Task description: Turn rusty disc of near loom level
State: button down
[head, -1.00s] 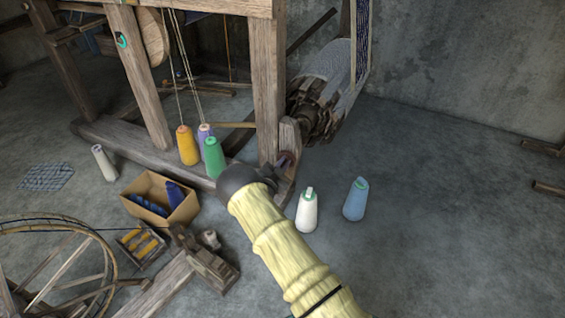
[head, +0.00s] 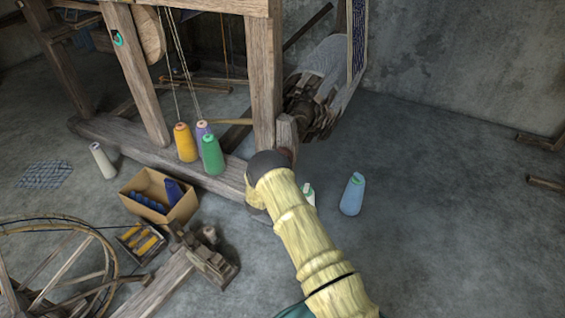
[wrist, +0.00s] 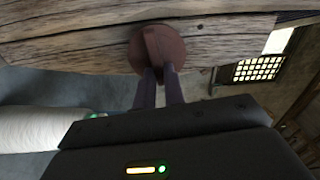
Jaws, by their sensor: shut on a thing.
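The rusty disc (wrist: 176,45) is reddish brown, with a raised bar across its face, and sits on the side of a weathered wooden beam (wrist: 70,40) in the wrist view. My gripper (wrist: 159,70) is shut on the disc's raised bar, its two dark fingers reaching up from below. The bar runs nearly along the fingers, crossing the beam's grain.
Yellow (head: 185,145), purple and green (head: 212,157) cones stand by the loom's base beam. A cardboard box (head: 150,190) lies left.

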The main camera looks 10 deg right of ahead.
jog(key=shift+f+m, duration=0.15)
jog(key=shift+m, duration=0.65)
jog(key=c, duration=1.5)
grip_release()
jog(key=shift+s+a, duration=0.1)
jog(key=p+v, duration=0.7)
jog(key=v, duration=1)
jog(key=shift+s, duration=0.1)
